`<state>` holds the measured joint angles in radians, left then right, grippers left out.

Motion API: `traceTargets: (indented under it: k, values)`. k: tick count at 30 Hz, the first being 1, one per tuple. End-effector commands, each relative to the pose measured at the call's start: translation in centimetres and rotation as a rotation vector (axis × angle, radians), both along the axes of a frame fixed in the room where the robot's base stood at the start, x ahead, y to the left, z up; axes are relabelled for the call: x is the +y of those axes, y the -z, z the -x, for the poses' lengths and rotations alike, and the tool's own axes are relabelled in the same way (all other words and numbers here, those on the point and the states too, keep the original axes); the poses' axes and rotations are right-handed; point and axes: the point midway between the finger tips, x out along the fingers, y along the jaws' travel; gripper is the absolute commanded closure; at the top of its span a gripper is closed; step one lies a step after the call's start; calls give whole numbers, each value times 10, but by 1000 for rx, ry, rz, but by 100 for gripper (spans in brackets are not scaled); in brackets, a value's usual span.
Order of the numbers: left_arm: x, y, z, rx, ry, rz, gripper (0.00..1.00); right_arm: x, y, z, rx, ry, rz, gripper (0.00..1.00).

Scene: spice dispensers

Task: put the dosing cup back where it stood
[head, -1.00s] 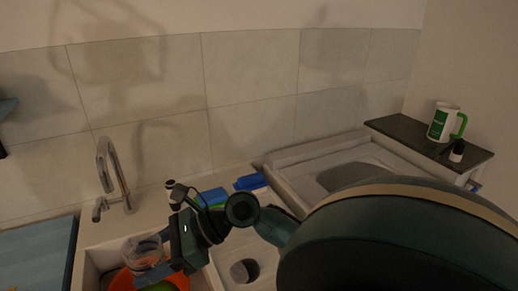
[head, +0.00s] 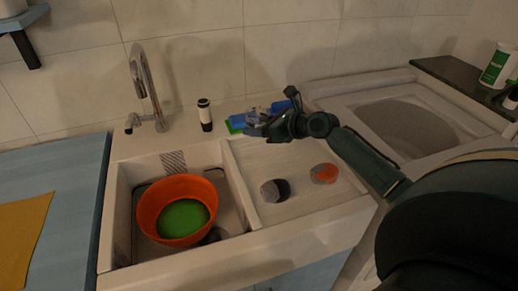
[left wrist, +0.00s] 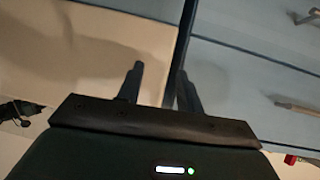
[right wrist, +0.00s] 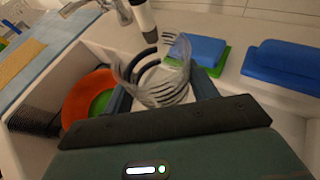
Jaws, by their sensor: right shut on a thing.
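The dosing cup (right wrist: 178,72) is clear, see-through and ridged. In the right wrist view it sits between the fingers of my right gripper (right wrist: 162,95), which is shut on it. In the head view my right gripper (head: 258,131) is at the back of the white drainboard (head: 298,212), in front of the blue and green sponges. There the cup is small and partly hidden by the gripper; I cannot tell whether it touches the surface. My left gripper (left wrist: 159,88) shows only in the left wrist view, its fingers apart with nothing between them.
A white and black bottle (head: 205,115) stands left of my right gripper. A blue sponge (right wrist: 290,62) lies to its right. An orange bowl (head: 150,222) with green inside sits in the sink. A grey-black disc (head: 275,190) and an orange one (head: 324,173) lie on the drainboard.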

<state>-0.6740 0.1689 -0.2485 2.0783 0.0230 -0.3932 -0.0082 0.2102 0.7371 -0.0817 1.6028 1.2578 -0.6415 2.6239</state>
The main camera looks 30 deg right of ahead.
Motion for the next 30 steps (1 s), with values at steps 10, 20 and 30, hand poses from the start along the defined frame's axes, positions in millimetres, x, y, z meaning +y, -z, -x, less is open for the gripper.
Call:
traceTargets:
  k: [10,20,30]
  values:
    - [-4,3,-3,-23,10,9,64,0,47,1,2,0,-2,69]
    - [-9,1,-4,-37,26,14,64,1,64,0,-2,-2,-1,69]
    - [-7,1,-4,-38,26,11,64,1,68,1,0,-2,0,34]
